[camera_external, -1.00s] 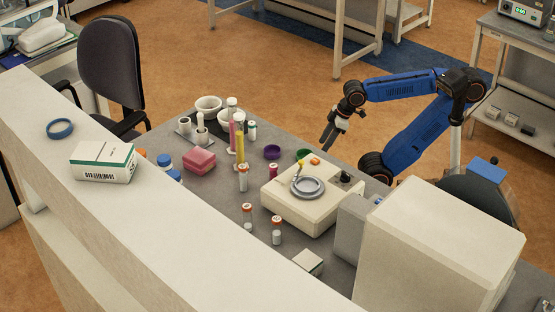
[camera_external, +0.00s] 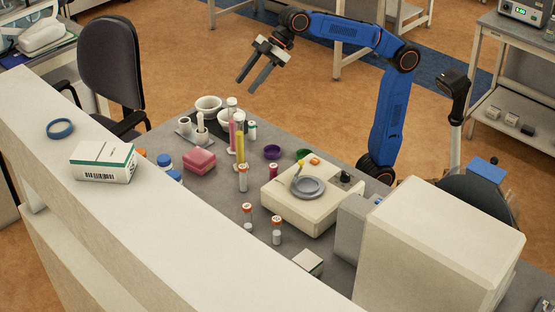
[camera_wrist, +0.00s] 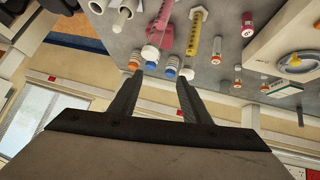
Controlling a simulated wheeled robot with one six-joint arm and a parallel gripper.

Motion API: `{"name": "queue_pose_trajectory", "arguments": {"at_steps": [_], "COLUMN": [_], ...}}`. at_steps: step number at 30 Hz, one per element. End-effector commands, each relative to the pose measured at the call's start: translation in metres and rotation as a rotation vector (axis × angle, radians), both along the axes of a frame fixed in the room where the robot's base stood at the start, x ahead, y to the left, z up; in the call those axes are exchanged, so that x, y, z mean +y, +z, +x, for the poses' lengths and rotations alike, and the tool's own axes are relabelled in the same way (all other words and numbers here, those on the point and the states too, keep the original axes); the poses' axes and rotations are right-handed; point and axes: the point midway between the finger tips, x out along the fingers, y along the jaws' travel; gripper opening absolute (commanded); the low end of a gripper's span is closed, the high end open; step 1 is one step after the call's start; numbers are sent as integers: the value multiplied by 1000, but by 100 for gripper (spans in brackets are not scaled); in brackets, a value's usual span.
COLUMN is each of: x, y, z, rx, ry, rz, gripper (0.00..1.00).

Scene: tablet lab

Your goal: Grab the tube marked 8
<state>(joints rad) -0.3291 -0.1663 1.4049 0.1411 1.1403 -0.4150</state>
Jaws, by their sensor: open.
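Several small capped tubes stand on the grey table, and I cannot read any number, so I cannot tell which is marked 8. Orange-capped tubes stand at the front, one nearer the middle (camera_external: 243,178), one to the left (camera_external: 247,216) and one to the right (camera_external: 277,231).
Tall pink (camera_external: 232,131) and yellow (camera_external: 240,148) cylinders stand close to the tubes. A raised white shelf (camera_external: 150,225) runs along the front.

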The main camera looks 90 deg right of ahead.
Motion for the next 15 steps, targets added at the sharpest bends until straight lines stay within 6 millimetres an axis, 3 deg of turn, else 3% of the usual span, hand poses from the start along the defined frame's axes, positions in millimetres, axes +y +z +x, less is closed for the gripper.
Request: {"name": "queue_pose_trajectory", "arguments": {"at_steps": [3, 6, 15], "x": [44, 81, 197], "y": [14, 16, -6], "z": [20, 28, 32], "rx": [12, 44, 177], "ry": [89, 163, 392], "rz": [-17, -38, -119], "gripper": [43, 43, 43]}}
